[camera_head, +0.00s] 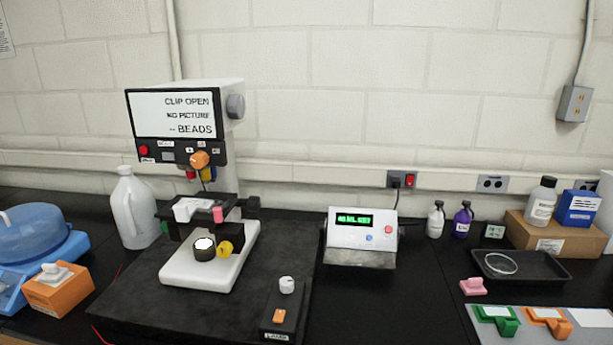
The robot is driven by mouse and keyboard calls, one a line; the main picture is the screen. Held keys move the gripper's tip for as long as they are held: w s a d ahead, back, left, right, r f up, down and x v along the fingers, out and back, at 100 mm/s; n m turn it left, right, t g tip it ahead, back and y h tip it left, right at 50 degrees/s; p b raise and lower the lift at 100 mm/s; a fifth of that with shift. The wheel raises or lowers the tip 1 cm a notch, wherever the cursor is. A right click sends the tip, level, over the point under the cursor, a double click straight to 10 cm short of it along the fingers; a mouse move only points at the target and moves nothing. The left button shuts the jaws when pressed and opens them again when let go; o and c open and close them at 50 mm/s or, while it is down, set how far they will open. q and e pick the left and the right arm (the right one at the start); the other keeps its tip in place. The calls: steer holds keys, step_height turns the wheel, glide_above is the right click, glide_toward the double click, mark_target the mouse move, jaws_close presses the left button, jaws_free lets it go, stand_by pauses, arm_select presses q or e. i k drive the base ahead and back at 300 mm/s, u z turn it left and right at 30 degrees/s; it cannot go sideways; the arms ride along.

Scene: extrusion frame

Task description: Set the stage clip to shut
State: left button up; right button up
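A microscope-like device with a white body stands left of centre, and its screen (173,114) reads "CLIP OPEN", "NO PICTURE" and "-- BEADS". Its dark stage (176,231) carries a white piece (190,207) with a small pink part (218,214) at its right end. The pink part may be the stage clip; its exact position is too small to tell. An orange part (199,159) hangs above the stage. A yellow knob (224,248) and a dark round part with a white top (204,246) sit below it. Neither gripper is in view.
A white jug (133,209) stands close left of the device. A control box with a white knob (286,286) is at the front. A display box (361,237) stands right of centre. A black tray (521,267) and coloured holders (495,321) lie at right.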

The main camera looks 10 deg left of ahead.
mark_target(217, 213)
steer(key=u, duration=0.55)
steer(key=k, duration=1.25)
steer(key=z, duration=0.25)
steer(key=i, duration=0.6)
steer(key=z, duration=0.7)
steer(key=i, duration=0.85)
steer(key=u, duration=0.4)
